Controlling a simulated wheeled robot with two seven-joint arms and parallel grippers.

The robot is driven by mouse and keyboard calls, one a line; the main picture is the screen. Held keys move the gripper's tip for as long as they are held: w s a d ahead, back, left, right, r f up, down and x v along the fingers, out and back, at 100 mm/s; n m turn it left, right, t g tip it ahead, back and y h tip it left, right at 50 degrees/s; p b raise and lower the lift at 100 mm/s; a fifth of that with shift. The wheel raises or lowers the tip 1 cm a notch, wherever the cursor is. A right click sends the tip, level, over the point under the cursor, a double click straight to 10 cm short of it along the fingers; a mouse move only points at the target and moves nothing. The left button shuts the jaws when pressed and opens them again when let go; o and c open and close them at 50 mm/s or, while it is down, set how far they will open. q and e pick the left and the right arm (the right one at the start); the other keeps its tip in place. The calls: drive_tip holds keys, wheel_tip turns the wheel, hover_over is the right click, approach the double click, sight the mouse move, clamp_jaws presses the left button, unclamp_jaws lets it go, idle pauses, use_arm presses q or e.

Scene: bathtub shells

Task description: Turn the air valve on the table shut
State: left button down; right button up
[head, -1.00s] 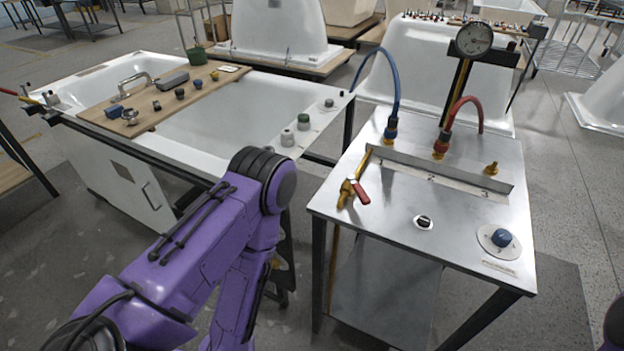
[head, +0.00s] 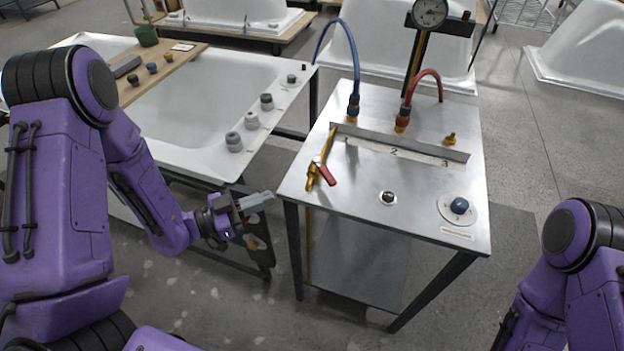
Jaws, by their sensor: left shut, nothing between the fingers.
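The air valve is a brass fitting (head: 317,172) with a red lever handle (head: 327,174), at the left front of the metal table (head: 350,222). The red lever points down and to the right, at an angle to the brass body. My left gripper (head: 262,200) is shut and empty, left of the table's near left corner and apart from the valve. My right arm shows at the lower right, but its fingers are out of view.
A blue hose (head: 331,24) and a red hose (head: 427,73) rise from fittings behind a raised metal strip. A gauge (head: 429,13) stands at the back. A blue knob (head: 459,205) sits at the right front. A white bathtub (head: 200,105) lies to the left.

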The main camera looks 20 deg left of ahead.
sight(324, 178)
use_arm(q)
drive_tip(key=p+x, duration=0.3)
drive_tip(key=x, duration=0.8)
drive_tip(key=shift+w+d+p, duration=0.1)
drive_tip(key=shift+d+p, duration=0.15)
drive_tip(key=shift+p, duration=0.05)
drive_tip(key=shift+w+d+f, duration=0.1)
drive_tip(key=shift+w+d, duration=0.2)
